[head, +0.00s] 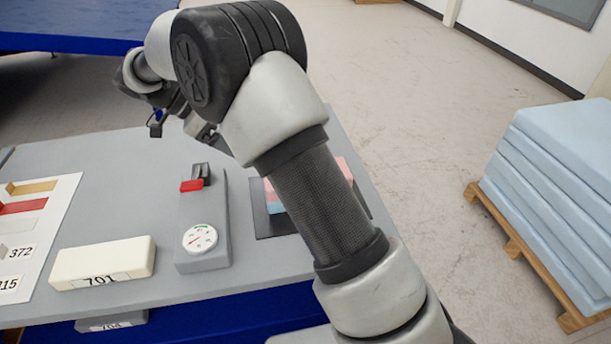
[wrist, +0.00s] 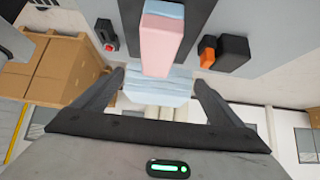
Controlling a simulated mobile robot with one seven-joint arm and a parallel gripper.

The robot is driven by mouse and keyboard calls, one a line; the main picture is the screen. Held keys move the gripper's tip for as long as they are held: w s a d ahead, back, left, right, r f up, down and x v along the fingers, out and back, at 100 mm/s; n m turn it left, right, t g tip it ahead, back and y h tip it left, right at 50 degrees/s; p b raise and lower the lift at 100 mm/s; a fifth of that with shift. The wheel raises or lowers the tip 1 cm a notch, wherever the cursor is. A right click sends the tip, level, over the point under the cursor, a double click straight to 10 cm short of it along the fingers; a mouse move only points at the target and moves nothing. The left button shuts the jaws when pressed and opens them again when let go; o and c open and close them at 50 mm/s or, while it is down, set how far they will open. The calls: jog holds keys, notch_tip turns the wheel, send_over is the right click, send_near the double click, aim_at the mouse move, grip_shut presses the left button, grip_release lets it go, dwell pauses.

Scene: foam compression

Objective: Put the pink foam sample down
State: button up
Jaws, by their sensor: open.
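The pink foam sample (wrist: 159,45) shows in the wrist view as a long block beside light blue foam (wrist: 165,10), over a dark mat (wrist: 198,22). In the head view, pink foam (head: 345,168) shows past my arm, with light blue foam (head: 276,208) on the dark mat (head: 266,225); my arm hides the middle. My gripper (wrist: 158,80) is open, its fingers left and right of the pink block's near end in the wrist view. A gap shows on each side of the block.
A grey gauge stand (head: 203,240) with a dial and red part sits left of the mat. A cream block (head: 103,262) marked 701 and a white board (head: 52,215) with coloured strips lie farther left. A foam stack (head: 550,170) stands on a pallet at right.

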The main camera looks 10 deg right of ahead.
jog(key=x, duration=1.1)
jog(key=shift+d+p, duration=0.15)
jog(key=shift+p, duration=0.25)
jog(key=x, duration=0.3)
jog(key=p+x, duration=0.1)
jog(key=x, duration=0.1)
jog(key=shift+s+f, duration=0.15)
jog(key=shift+s, duration=0.2)
jog(key=c, duration=1.2)
